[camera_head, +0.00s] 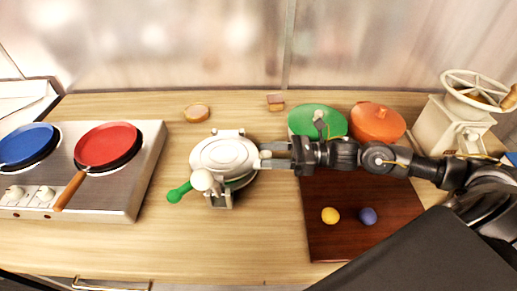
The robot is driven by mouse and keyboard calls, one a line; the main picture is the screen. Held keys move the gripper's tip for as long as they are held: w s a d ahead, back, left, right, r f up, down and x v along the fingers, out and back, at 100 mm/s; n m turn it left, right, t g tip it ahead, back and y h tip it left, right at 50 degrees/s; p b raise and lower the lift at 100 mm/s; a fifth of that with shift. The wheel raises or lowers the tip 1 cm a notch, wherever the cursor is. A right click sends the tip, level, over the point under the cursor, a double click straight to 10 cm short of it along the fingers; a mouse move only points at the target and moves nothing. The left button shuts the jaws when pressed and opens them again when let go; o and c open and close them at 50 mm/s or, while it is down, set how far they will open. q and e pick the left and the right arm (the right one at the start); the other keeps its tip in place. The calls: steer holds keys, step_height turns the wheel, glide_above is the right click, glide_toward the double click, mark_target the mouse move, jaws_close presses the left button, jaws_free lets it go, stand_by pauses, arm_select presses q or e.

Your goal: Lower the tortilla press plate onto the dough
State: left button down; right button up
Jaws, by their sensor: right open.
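The tortilla press has a pale round plate (224,154) over a base, left of the middle of the counter. Its green handle (180,192) points to the lower left, beside a whitish knob (203,181). The plate lies nearly flat; whether it touches the base I cannot tell. No dough shows; anything under the plate is hidden. My right gripper (268,156) reaches in from the right, open, with its fingertips at the press's right edge. Whether they touch it is unclear. My left gripper is out of view.
A stove with a blue pan (27,145) and a red pan (107,147) stands left. A brown board (320,235) at right holds a yellow ball (330,215) and a purple ball (368,216). Green (300,118) and orange (378,122) round items and a grinder (452,123) stand behind my arm.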

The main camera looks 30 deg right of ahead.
mark_target(258, 162)
steer(key=shift+p+x, duration=0.35)
steer(key=shift+x, duration=0.8)
steer(key=shift+w+a, duration=0.2)
steer(key=shift+a, duration=0.25)
steer(key=shift+c, duration=1)
jaws_close()
steer(key=shift+w+d+r+b, duration=0.1)
steer(key=shift+w+r+b, duration=0.1)
steer(key=shift+r+b, duration=0.2)
steer(key=shift+w+d+r+b, duration=0.15)
steer(key=shift+r+b, duration=0.2)
steer(key=shift+r, duration=0.25)
steer(key=shift+o, duration=1)
jaws_free()
steer(key=shift+f, duration=0.1)
